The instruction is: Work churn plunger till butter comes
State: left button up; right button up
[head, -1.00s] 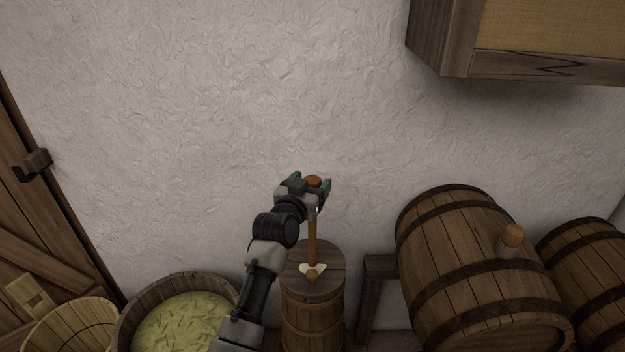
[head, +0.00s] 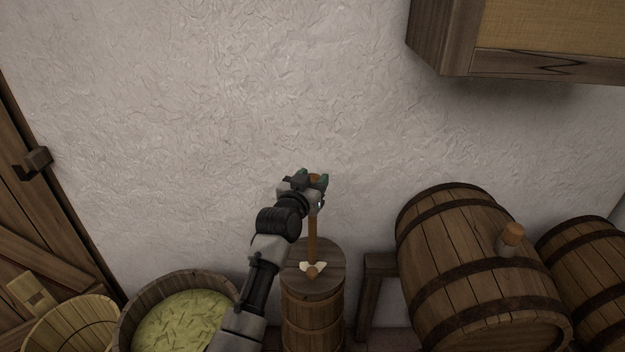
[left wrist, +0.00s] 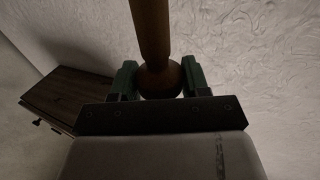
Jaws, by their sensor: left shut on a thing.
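The wooden churn (head: 312,318) stands upright on the floor, a dark round lid on top. Its plunger rod (head: 312,238) rises upright from the lid. Pale, butter-coloured pieces (head: 320,267) lie on the lid around a small brown collar at the rod's foot. My left gripper (head: 316,179) is shut on the plunger's top end, high above the lid. In the left wrist view the round wooden knob (left wrist: 160,80) sits between the green fingers, with the rod running out of the picture. The churn's inside is hidden. My right gripper is not in view.
A tub of yellow-green shreds (head: 180,320) stands left of the churn, beside a pale wooden bucket (head: 70,328). A large barrel (head: 470,265) lies on a wooden stand at the right. A cabinet (head: 520,62) hangs at upper right. The plaster wall is close behind.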

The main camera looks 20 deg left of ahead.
pick_arm(q)
notch_tip(320, 180, up, 14)
jog(key=p, duration=0.9)
jog(key=shift+f+p, duration=0.2)
jog(key=shift+p, duration=0.2)
jog(key=o, duration=1)
jog(key=shift+o, duration=1.2)
jog(key=shift+f, duration=0.2)
jog(key=s+a+b, duration=0.1)
jog(key=s+b, duration=0.2)
jog(key=s, duration=0.7)
jog(key=shift+s, duration=0.35)
jog(key=shift+a, duration=0.1)
